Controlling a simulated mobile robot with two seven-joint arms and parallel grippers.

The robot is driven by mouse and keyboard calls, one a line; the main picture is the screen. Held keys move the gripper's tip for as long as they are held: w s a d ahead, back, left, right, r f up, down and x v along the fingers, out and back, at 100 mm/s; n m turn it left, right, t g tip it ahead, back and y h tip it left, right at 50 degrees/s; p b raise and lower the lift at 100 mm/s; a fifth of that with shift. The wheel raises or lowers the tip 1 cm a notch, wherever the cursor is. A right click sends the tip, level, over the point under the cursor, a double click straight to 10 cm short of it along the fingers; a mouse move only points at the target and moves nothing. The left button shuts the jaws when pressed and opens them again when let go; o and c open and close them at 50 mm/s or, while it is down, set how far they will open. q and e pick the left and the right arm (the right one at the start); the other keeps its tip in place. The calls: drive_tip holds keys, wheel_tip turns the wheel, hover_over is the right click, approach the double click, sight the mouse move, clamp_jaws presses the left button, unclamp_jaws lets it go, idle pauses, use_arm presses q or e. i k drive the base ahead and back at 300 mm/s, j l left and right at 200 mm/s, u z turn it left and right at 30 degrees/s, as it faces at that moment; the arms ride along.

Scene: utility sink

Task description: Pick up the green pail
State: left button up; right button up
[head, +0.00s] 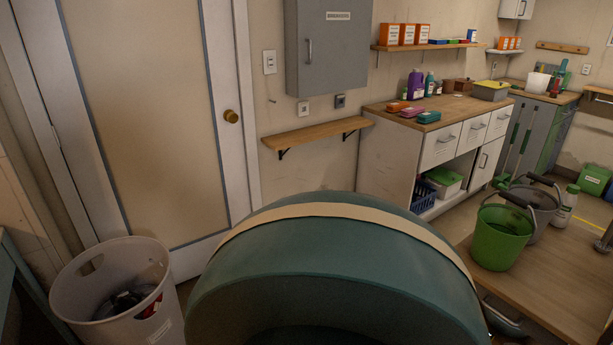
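The green pail (497,246) stands upright on a wooden bench top (555,292) at the right of the head view. Its dark handle is raised at the rim, and its inside looks dark. A grey bucket (545,220) stands right behind it and is partly hidden by it. Neither of my grippers can be made out in this view, and nothing is seen touching the pail.
A large teal curved form with a beige band fills the bottom middle and hides the floor and part of the bench. A white bottle (565,206) stands beside the grey bucket. A whitish bin (113,290) holding rubbish is at lower left. White cabinets (450,145) stand behind.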

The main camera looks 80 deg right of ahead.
sight(502, 229)
drive_tip(key=z, duration=3.9)
